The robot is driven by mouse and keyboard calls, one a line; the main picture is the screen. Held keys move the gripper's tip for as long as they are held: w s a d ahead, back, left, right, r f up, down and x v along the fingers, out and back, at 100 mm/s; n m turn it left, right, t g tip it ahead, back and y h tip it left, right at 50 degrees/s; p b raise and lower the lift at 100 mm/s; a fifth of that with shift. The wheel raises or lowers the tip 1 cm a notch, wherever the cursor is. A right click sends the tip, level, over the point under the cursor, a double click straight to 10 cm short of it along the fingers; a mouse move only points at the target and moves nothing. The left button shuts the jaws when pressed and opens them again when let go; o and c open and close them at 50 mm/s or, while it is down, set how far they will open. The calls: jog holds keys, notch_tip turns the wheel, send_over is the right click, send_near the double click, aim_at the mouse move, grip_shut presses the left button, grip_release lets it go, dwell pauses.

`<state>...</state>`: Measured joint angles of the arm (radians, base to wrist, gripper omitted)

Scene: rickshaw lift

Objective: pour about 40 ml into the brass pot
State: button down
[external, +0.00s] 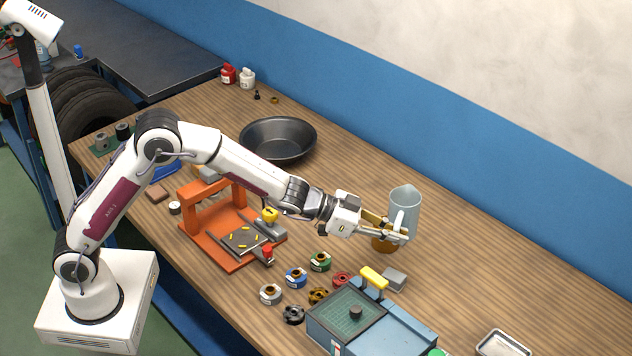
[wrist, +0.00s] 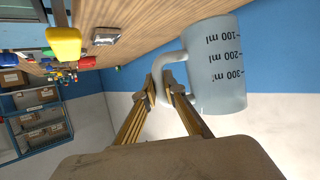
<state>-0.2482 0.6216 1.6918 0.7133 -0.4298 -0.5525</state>
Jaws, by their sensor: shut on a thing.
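A clear measuring jug (external: 405,207) stands about upright in the air over the right part of the bench. Its handle side faces my gripper (external: 393,231). In the wrist view the jug (wrist: 216,68) carries marks from 100 to 300 ml, and my gripper (wrist: 162,92) is shut on its handle (wrist: 172,60). I cannot make out the liquid level.
An orange press frame (external: 205,245) and several small coloured spools (external: 296,278) lie left of the gripper. A blue-grey box (external: 390,335) with a yellow handle is in front. A dark pan (external: 278,138) sits at the back. A metal tray (external: 503,344) is at front right. Bench right of the jug is clear.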

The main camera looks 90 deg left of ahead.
notch_tip(320, 180, down, 8)
jog(key=shift+a, duration=0.15)
dwell(0.4)
jog(key=shift+a, duration=0.2)
jog(key=shift+s+a+r+n+t+h, duration=0.15)
jog(key=shift+a+n+t, duration=0.1)
jog(key=shift+n, duration=0.15)
jog(key=shift+s+a+r+n+t+h, duration=0.15)
jog(key=shift+a+n, duration=0.1)
jog(key=shift+n, duration=0.15)
jog(key=s+a+r+n+t+h, duration=0.1)
jog(key=a+r+n+t+h, duration=0.2)
jog(key=a+r+n, duration=0.3)
jog(key=shift+s+a+r+n+t+b, duration=0.35)
jog(key=shift+a+n+t, duration=0.6)
jog(key=shift+n, duration=0.75)
jog(key=shift+s+a+f+n+t, duration=0.1)
jog(key=shift+a+n+t, duration=0.1)
jog(key=shift+a+n, duration=0.25)
jog(key=shift+s+a+f+n+t, duration=0.15)
jog(key=shift+a+n, duration=0.2)
jog(key=shift+n, duration=0.2)
jog(key=shift+d, duration=0.2)
